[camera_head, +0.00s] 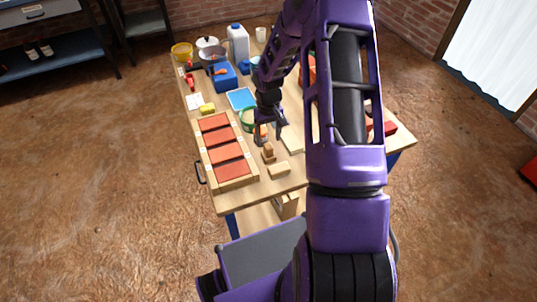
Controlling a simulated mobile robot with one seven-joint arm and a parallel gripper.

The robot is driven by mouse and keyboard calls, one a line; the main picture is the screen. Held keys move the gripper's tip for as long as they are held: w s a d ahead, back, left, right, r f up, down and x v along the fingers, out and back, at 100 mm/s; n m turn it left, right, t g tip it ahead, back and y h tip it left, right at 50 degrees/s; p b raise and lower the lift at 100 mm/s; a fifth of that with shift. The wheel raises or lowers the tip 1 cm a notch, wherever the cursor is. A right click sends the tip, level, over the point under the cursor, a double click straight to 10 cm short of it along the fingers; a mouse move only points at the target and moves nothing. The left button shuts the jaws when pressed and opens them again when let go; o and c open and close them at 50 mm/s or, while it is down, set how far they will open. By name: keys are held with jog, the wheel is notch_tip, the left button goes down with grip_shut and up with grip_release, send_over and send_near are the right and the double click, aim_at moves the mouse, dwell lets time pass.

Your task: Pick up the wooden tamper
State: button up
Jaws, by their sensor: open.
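A small brown wooden piece with an upright knob (268,153), which looks like the wooden tamper, stands on the wooden table (292,181) just right of the tray of red bricks. My gripper (267,138) hangs above the table, pointing down, a little beyond and above this piece in the picture. Its jaws are open and apart from the tamper as far as I can tell. A small orange-brown thing shows behind the fingers, too small to make out.
A wooden frame with several red bricks (227,152) lies along the left table edge. A pale wooden block (279,170) lies close in front of the tamper. A green-rimmed bowl (247,117), a blue tray (241,98) and a blue box (223,77) are farther back.

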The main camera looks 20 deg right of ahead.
aim_at(268, 146)
notch_tip(268, 146, down, 5)
jog(key=shift+f+b, duration=0.15)
jog(key=shift+b, duration=0.3)
grip_shut()
